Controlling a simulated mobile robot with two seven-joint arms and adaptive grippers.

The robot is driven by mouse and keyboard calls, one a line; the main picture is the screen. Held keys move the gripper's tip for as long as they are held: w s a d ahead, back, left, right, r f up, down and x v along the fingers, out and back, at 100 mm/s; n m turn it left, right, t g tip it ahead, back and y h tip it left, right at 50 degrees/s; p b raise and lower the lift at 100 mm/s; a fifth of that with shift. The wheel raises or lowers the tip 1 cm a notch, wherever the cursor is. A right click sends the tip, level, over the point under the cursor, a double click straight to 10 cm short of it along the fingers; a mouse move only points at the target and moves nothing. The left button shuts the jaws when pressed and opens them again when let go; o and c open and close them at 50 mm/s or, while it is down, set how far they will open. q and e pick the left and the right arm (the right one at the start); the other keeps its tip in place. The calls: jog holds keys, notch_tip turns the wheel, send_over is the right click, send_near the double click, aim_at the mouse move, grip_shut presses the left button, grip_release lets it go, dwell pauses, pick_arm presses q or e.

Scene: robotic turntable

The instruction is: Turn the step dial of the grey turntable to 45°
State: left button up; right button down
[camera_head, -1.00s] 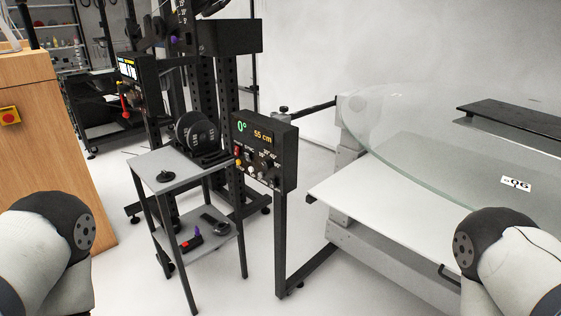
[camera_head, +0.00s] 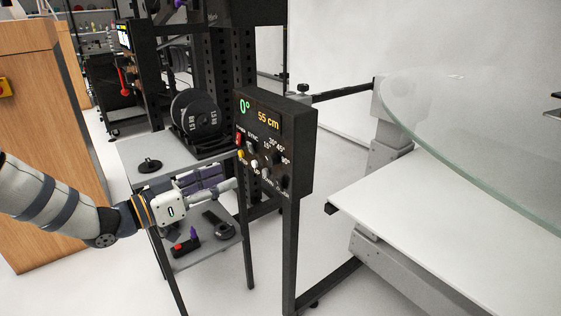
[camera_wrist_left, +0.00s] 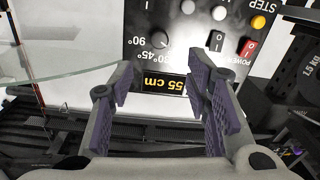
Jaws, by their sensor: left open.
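The step dial (camera_head: 276,158) is a small dark knob on the black control panel (camera_head: 304,150), ringed by angle labels. The panel's display reads 0° and 55 cm. In the left wrist view the dial (camera_wrist_left: 161,40) appears upside down, ahead of and between my fingertips, apart from them. Its pointer setting is too small to read. My left gripper (camera_head: 230,183) is open and empty, in front of the panel to its left; its purple-padded fingers show in the left wrist view (camera_wrist_left: 162,82). The turntable's glass disc (camera_head: 450,150) is at right. My right gripper is out of view.
A red power switch (camera_wrist_left: 249,49), other switches and an orange button (camera_wrist_left: 258,22) sit beside the dial. A grey side table (camera_head: 150,150) with black weight plates (camera_head: 194,112) stands behind my left gripper. The panel stands on a black post (camera_head: 290,250).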

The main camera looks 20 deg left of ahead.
aim_at(269, 161)
pick_arm(q)
jog(key=b+x, duration=0.1)
jog(key=x, duration=0.9)
jog(key=shift+d+f+b, duration=0.1)
jog(key=shift+b, duration=0.2)
jog(key=shift+w+d, duration=0.25)
jog(key=shift+w, duration=0.2)
grip_shut()
